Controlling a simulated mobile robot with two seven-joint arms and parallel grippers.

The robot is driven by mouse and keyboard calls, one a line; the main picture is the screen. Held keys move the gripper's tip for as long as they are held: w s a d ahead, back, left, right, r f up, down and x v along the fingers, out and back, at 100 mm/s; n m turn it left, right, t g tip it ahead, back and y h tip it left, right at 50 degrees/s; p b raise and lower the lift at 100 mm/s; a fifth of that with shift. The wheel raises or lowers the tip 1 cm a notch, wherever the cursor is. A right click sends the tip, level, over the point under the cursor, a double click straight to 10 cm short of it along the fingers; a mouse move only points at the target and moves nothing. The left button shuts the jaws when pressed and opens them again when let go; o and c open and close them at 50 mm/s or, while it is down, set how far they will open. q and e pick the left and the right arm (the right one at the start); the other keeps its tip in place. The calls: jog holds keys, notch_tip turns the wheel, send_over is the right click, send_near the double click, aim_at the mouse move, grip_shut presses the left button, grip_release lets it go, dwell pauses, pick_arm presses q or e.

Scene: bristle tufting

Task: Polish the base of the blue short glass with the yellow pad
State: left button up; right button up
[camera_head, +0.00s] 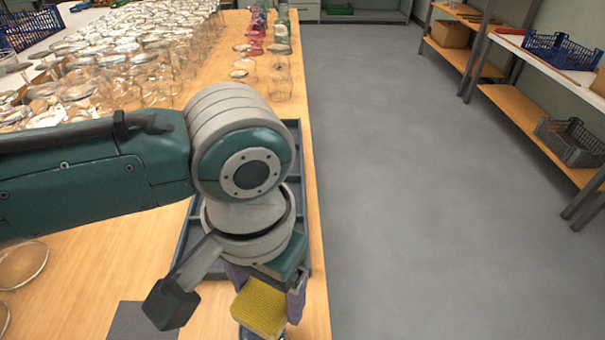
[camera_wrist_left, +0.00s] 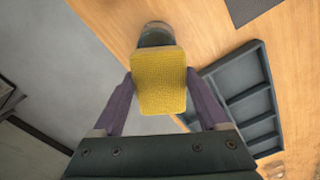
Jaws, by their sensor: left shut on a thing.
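My left gripper (camera_head: 268,288) is shut on the yellow pad (camera_head: 259,309), a textured block held between its purple fingers. In the left wrist view, the pad (camera_wrist_left: 159,84) sits between the two fingers, facing the camera. A small bluish-grey glass (camera_wrist_left: 156,35) shows just beyond the pad's far edge, partly covered by it. In the head view only a bit of the glass (camera_head: 248,334) shows under the pad at the bottom edge. I cannot tell whether pad and glass touch. My right gripper is in neither view.
A dark compartmented tray (camera_head: 187,238) lies on the wooden table behind my left wrist. A grey mat (camera_head: 130,322) lies left of the pad. Many clear glasses (camera_head: 120,50) crowd the table's far left. The floor to the right is clear.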

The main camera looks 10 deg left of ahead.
pick_arm(q)
jog(key=shift+f+b, duration=0.55)
jog(key=shift+f, duration=0.4)
